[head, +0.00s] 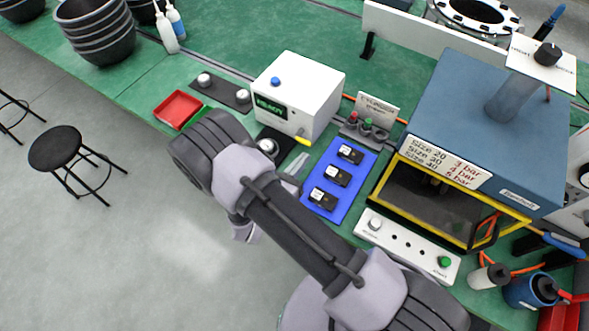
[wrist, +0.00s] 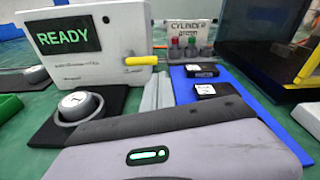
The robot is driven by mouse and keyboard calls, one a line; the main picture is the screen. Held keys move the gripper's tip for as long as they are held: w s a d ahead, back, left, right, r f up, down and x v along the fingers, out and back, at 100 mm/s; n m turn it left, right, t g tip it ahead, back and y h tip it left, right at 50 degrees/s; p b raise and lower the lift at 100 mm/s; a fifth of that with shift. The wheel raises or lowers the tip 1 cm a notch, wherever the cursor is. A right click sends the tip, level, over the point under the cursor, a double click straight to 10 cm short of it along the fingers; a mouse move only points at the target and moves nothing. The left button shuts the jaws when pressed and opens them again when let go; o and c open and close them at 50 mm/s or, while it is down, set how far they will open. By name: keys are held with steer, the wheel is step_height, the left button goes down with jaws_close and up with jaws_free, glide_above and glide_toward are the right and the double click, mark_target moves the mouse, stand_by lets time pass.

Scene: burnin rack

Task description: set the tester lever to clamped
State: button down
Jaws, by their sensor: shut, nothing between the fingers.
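The tester is a white box (head: 300,92) with a green READY display; it also shows in the wrist view (wrist: 115,25). Its yellow lever (wrist: 142,60) sticks out to the right, about level, from the lower right of the front face in the wrist view. In the head view the lever (head: 302,140) shows small at the box's lower front. My gripper (wrist: 158,83) is shut and empty, its grey fingers just below and right of the lever, apparently apart from it. In the head view my gripper (head: 293,164) is partly hidden behind my arm.
A round socket on a black base (wrist: 78,106) stands left of my gripper. A blue mat (head: 348,205) with several black modules lies to the right. Beyond it stands a blue press (head: 475,110) with a yellow-framed opening. A red tray (head: 178,108) lies left.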

mark_target(305, 142)
steer(key=shift+x, duration=1.65)
steer(key=shift+s+r+n, duration=0.1)
steer(key=shift+r+n, duration=0.2)
steer(key=shift+n, duration=0.2)
steer(key=r+n, duration=0.1)
steer(key=r+n+p, duration=0.1)
steer(key=n, duration=0.1)
steer(key=shift+d+h, duration=0.1)
steer(key=shift+h, duration=0.3)
steer(key=n, duration=0.1)
steer(key=r+n, duration=0.1)
steer(key=n, duration=0.1)
steer(key=r+n+h, duration=0.1)
steer(key=shift+a+p, duration=0.3)
steer(key=shift+p, duration=0.1)
steer(key=n, duration=0.1)
steer(key=r+n, duration=0.1)
steer(key=shift+w+a+n, duration=0.3)
steer(key=shift+w+n, duration=0.05)
steer(key=shift+n, duration=0.05)
steer(key=shift+w+a+r+n+h, duration=0.2)
steer(key=shift+w+a+r+n, duration=0.2)
steer(key=shift+n, duration=0.45)
steer(key=shift+w+a+r+n+h, duration=0.25)
steer(key=shift+a+r+n, duration=0.25)
steer(key=shift+n, duration=0.35)
steer(key=shift+w+a, duration=0.1)
steer(key=shift+a, duration=0.1)
